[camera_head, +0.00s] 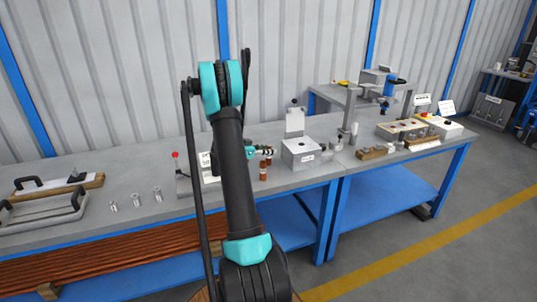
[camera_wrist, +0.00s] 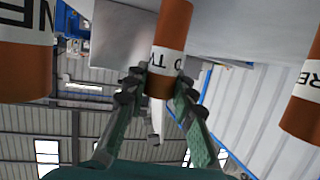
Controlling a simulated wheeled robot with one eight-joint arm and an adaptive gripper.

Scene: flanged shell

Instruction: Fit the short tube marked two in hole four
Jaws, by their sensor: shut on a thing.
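The short tube marked two (camera_wrist: 173,45) is orange-brown with a white label band showing part of "TWO" in the wrist view. My gripper (camera_wrist: 160,88) has its two fingers on either side of this tube's end and is shut on it. My gripper also shows in the head view (camera_head: 264,153), at the bench beside small brown tubes, one of them lower (camera_head: 263,171). Two more labelled tubes flank it in the wrist view, one at left (camera_wrist: 22,60) and one at right (camera_wrist: 308,95). I cannot make out hole four in either view.
A grey box (camera_head: 301,153) stands right of my gripper. A stand with a red knob (camera_head: 177,170) is at left, partly near my arm. Several small metal cylinders (camera_head: 136,199) and handled trays lie further left. Bare bench (camera_head: 220,205) lies along the front edge.

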